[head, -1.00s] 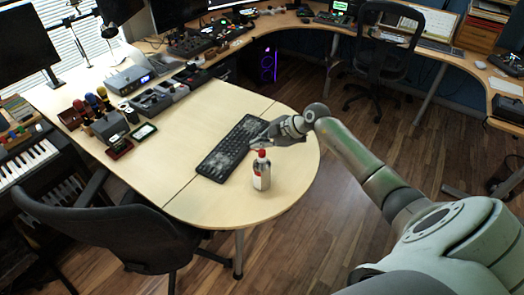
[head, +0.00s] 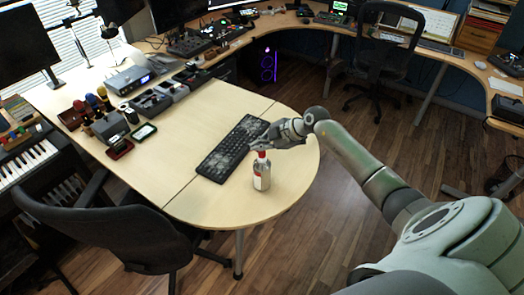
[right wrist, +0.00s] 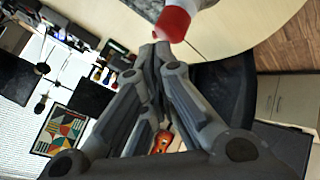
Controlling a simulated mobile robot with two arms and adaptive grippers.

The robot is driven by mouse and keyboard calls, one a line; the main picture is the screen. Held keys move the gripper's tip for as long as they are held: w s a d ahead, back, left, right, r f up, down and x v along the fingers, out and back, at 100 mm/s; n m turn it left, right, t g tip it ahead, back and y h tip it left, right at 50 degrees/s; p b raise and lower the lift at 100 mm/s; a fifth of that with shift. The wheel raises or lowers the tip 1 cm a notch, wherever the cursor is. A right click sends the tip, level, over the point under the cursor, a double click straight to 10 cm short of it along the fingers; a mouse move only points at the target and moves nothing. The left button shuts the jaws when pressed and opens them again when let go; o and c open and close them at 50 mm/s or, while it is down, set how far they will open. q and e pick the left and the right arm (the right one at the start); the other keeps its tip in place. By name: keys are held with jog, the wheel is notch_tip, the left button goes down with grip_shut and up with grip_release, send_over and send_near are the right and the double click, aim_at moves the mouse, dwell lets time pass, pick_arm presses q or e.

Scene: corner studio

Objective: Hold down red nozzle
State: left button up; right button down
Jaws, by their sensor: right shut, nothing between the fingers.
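A small clear bottle (head: 262,176) with a red and white label stands upright on the rounded end of the desk. Its red nozzle (head: 262,154) is on top. My right gripper (head: 257,144) is shut and empty, with its fingertips right by the nozzle's top. In the right wrist view, the red nozzle (right wrist: 173,23) shows just beyond the closed fingertips (right wrist: 155,45). I cannot tell whether they touch it. My left gripper is not in view.
A dark keyboard (head: 232,148) lies behind and left of the bottle. The light wooden desk (head: 215,205) is bare in front. An office chair (head: 120,225) stands at the front left. Several devices sit farther back on the desk.

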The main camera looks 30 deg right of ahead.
aim_at(261, 153)
jog(key=shift+s+f, duration=0.15)
jog(key=shift+f, duration=0.7)
dwell(2.1)
dwell(0.4)
jog(key=shift+r+p, duration=1.05)
jog(key=shift+r, duration=0.1)
jog(key=shift+w+r, duration=0.1)
jog(key=shift+w, duration=0.1)
jog(key=shift+r+p, duration=0.2)
jog(key=shift+p, duration=0.1)
notch_tip(261, 153, up, 5)
jog(key=p, duration=0.5)
jog(key=shift+f, duration=0.15)
jog(key=shift+f, duration=0.1)
